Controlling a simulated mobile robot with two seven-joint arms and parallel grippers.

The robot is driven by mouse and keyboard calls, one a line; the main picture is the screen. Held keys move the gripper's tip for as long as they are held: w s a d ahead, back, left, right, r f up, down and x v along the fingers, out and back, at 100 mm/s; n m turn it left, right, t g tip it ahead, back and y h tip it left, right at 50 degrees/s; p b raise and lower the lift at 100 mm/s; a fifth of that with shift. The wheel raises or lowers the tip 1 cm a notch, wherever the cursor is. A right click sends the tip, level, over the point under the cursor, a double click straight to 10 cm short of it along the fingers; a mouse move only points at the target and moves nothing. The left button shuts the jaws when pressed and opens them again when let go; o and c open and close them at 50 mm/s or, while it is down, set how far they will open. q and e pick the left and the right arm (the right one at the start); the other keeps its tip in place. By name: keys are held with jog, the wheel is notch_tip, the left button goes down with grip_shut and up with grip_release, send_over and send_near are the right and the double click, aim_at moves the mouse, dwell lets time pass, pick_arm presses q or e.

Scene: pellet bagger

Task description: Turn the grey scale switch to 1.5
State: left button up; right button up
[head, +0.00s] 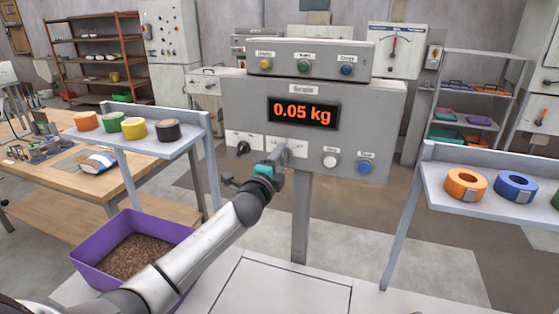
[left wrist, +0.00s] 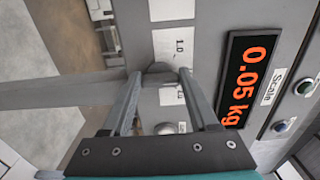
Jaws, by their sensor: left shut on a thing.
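The grey scale switch (left wrist: 160,74) sits between the fingertips of my left gripper (left wrist: 158,80) in the left wrist view. In the head view my left gripper (head: 281,153) is at the lower middle of the grey scale panel (head: 240,105), shut on the switch, which it mostly hides. A white label plate (left wrist: 178,43) marked 1.0 shows beside the switch. Another label lies partly behind the fingers, its mark hard to read. The switch's pointing direction is hidden. The display (head: 303,112) reads 0.05 kg. My right gripper is not in view.
A black knob (head: 243,149) is left of the switch; a white button (head: 330,160) and blue button (head: 366,167) are right. A purple bin (head: 92,262) of brown pellets stands lower left. Shelves with colored tape rolls flank the panel, left (head: 143,147) and right (head: 440,196).

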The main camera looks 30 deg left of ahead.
pick_arm(q)
jog(key=o, duration=1.4)
jog(key=shift+s, duration=0.1)
jog(key=v, duration=1.5)
jog(key=shift+d, duration=0.15)
